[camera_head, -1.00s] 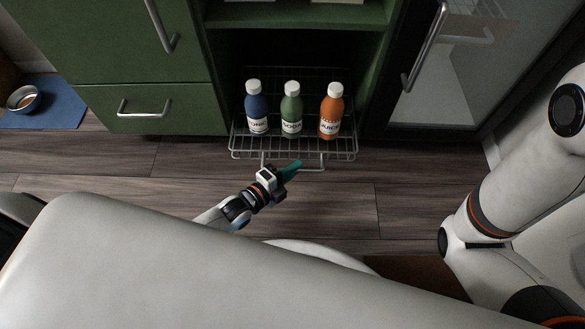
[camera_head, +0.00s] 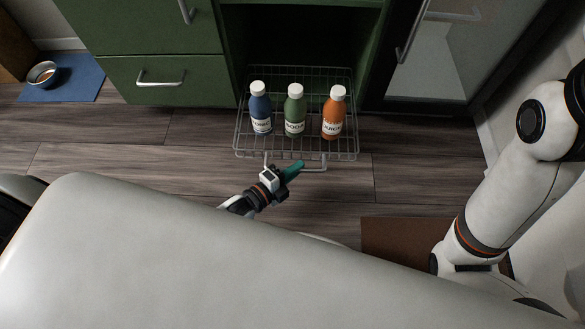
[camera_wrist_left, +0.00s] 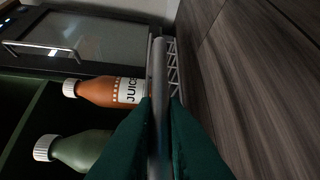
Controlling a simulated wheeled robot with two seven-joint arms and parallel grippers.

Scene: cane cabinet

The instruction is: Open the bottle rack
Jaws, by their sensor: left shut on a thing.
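The bottle rack (camera_head: 247,151) is a wire basket pulled out of the green cabinet. It holds a blue bottle (camera_head: 260,110), a green bottle (camera_head: 295,112) and an orange bottle (camera_head: 334,115), all upright with white caps. My left gripper (camera_head: 294,169) has green fingers shut on the rack's front handle bar (camera_head: 315,170). In the left wrist view the fingers (camera_wrist_left: 160,115) close around the bar (camera_wrist_left: 158,70). The orange juice bottle (camera_wrist_left: 110,91) and the green bottle (camera_wrist_left: 75,152) show beside it. My right gripper is not in view; only the right arm shows.
The green cabinet (camera_head: 165,50) has a closed drawer with a handle (camera_head: 160,78) left of the rack. A dark glass-door unit (camera_head: 430,75) stands on the right. A bowl (camera_head: 43,73) sits on a blue mat (camera_head: 75,80). The wood floor before the rack is clear.

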